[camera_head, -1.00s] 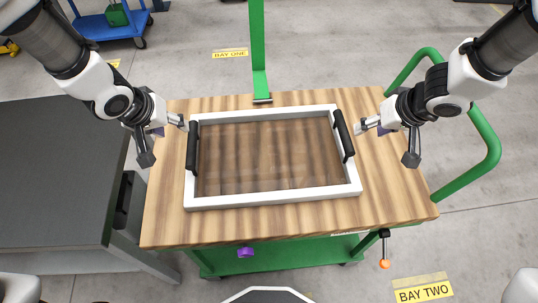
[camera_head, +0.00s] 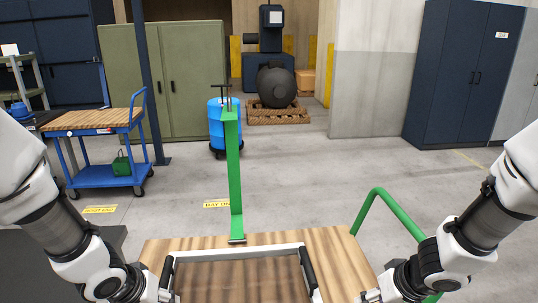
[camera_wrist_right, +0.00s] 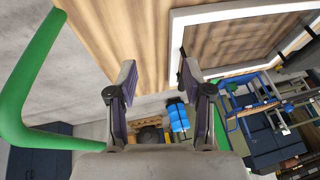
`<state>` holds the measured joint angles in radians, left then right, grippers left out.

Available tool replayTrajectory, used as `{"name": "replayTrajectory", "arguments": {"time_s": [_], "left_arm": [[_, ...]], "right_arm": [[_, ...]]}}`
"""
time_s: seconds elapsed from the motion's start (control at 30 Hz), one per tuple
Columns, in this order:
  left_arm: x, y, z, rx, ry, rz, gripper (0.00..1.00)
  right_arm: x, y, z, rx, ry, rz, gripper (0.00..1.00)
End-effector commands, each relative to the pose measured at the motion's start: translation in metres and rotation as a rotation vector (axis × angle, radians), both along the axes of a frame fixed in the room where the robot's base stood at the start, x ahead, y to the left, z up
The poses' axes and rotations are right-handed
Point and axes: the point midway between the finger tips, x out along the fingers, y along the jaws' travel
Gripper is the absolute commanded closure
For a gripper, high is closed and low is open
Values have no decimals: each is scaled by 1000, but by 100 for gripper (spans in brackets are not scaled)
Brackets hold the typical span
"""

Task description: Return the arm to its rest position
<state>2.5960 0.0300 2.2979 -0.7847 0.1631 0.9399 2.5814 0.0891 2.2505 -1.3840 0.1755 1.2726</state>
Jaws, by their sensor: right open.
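A white-framed tray (camera_head: 240,252) with a dark wood floor and two black handles lies on the wooden top of a cart; the picture's lower edge cuts it off. My left gripper (camera_head: 168,296) is at the bottom edge, just left of the tray's left handle (camera_head: 166,272), its fingers mostly cut off. My right gripper (camera_wrist_right: 157,75) is open and empty in the right wrist view, with the tray (camera_wrist_right: 172,50) beyond it to the right. In the head view it is at the bottom edge, right of the tray's right handle (camera_head: 308,268).
The cart's wooden top (camera_head: 335,250) has a green post (camera_head: 234,175) behind it and a green rail (camera_head: 390,210) at its right. A dark bench (camera_head: 40,265) is at left. Farther off stand a blue cart (camera_head: 100,175), a blue barrel (camera_head: 222,122) and cabinets. The floor between is clear.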

Motion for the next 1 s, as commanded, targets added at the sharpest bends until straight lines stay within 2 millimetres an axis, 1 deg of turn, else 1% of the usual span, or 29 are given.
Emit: {"name": "replayTrajectory", "arguments": {"time_s": [0.17, 0.27, 0.37, 0.47, 0.57, 0.67, 0.7, 0.77, 0.8, 0.9, 0.97, 1.0], "left_arm": [[-15, 0, -33, -1, 79, 0, 50], [-27, 0, -56, -1, 135, 1, 50], [-44, 0, -81, -2, 202, 5, 50], [-67, 0, -110, -8, 284, 26, 50], [-96, -1, -140, -21, 374, 61, 50], [-133, -3, -175, -37, 469, 97, 50], [-152, -4, -189, -43, 510, 110, 50], [-184, -6, -212, -50, 568, 127, 50], [-205, -6, -226, -50, 600, 135, 50], [-245, -2, -250, -26, 623, 128, 50], [-254, 4, -257, 4, 598, 106, 50], [-254, 9, -259, 31, 568, 86, 50]], "right_arm": [[-14, 0, -33, -2, 78, 1, 50], [-27, 0, -55, -4, 133, 3, 50], [-44, 1, -81, -5, 201, -1, 50], [-67, 2, -109, 2, 286, -33, 50], [-98, 4, -140, 21, 388, -92, 50], [-137, 10, -174, 46, 497, -162, 50], [-156, 13, -188, 56, 544, -193, 50], [-188, 17, -210, 69, 610, -242, 50], [-210, 18, -224, 74, 644, -274, 50], [-248, 14, -248, 45, 656, -330, 50], [-258, 5, -256, 3, 620, -339, 50], [-257, -3, -258, -34, 578, -332, 50]]}}
